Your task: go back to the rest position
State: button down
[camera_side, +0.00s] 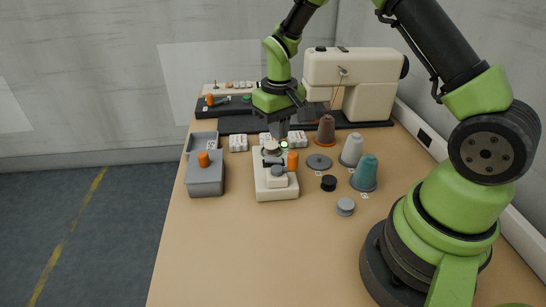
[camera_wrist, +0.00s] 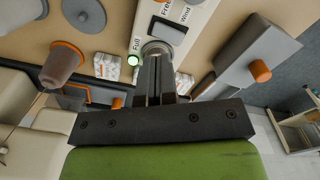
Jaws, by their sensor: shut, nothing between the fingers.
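My gripper (camera_side: 280,137) is shut and empty, pointing down over the back part of the white winder (camera_side: 277,193). Its fingertips (camera_wrist: 157,56) are close to a round grey piece on the winder; I cannot tell whether they touch it. The winder carries an orange cylinder (camera_side: 292,161) and a grey block. In the wrist view, the winder's face (camera_wrist: 202,12) shows the words Full, Free and Wind, and a green light (camera_wrist: 132,60) is lit beside Full.
A grey box (camera_side: 205,182) with an orange knob stands left. Brown (camera_side: 325,131), white (camera_side: 351,150) and teal (camera_side: 365,173) thread cones stand right, near a grey disc (camera_side: 319,162) and small bobbins. A sewing machine (camera_side: 350,80) stands behind. The table's front is clear.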

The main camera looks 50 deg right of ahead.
jog(key=shift+r, duration=0.65)
jog(key=s+a+r+t, duration=0.2)
jog(key=s+r, duration=0.1)
jog(key=r, duration=0.4)
jog(key=s+a+r+t, duration=0.1)
jog(key=s+a+r, duration=0.15)
jog(key=r, duration=0.45)
jog(key=s+a+r+t+y, duration=0.1)
jog(key=s+a+r+t, duration=0.1)
jog(key=s, duration=0.4)
jog(key=s+a+r+m+t+y, duration=0.1)
jog(key=s+a+r+t, duration=0.1)
jog(key=s, duration=0.5)
jog(key=shift+s+r, duration=0.3)
jog(key=shift+r, duration=0.45)
jog(key=shift+a, duration=0.1)
